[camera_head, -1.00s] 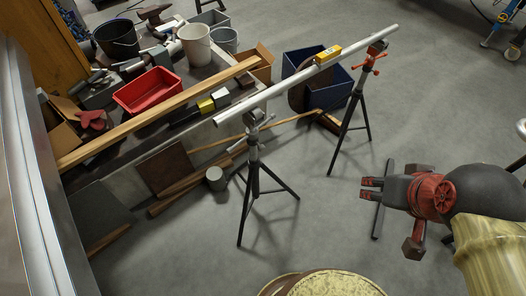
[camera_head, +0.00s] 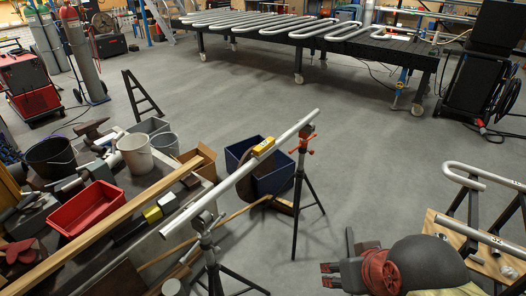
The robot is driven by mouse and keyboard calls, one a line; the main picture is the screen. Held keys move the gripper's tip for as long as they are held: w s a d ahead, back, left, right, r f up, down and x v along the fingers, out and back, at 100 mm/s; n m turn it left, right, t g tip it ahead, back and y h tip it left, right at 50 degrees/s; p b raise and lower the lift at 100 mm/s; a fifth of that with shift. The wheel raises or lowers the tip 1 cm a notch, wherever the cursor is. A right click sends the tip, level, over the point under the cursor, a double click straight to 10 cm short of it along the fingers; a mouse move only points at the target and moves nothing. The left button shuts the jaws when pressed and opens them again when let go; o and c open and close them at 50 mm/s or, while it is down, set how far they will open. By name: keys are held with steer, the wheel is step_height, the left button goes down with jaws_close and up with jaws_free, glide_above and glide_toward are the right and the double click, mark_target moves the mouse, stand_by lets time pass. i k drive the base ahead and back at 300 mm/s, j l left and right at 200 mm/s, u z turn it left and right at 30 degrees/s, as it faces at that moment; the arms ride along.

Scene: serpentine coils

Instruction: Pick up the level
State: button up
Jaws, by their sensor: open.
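A small yellow level (camera_head: 263,147) lies on top of a long pale pipe (camera_head: 235,175), toward the pipe's far end. The pipe rests across two black tripod stands, the far one (camera_head: 305,185) with red fittings. My gripper (camera_head: 328,275) is at the lower middle right, open and empty, fingers pointing left. It is apart from the level, which lies up and to the left of it in the picture. The level is in plain sight.
A cluttered bench (camera_head: 140,245) at left holds a red tray (camera_head: 86,208), buckets and a wood plank. A blue bin (camera_head: 270,180) stands behind the pipe. A coil table (camera_head: 385,55) is at the back. A wooden-topped stand (camera_head: 470,245) is at right. Open floor lies between.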

mark_target(267, 146)
steer(key=i+z, duration=0.15)
steer(key=z, duration=0.5)
steer(key=i+j+z, duration=0.2)
steer(key=i+j, duration=0.2)
steer(key=i+j+z, duration=0.15)
steer(key=i+j, duration=0.2)
steer(key=i+j+z, duration=0.2)
steer(key=j, duration=0.35)
steer(key=i, duration=0.1)
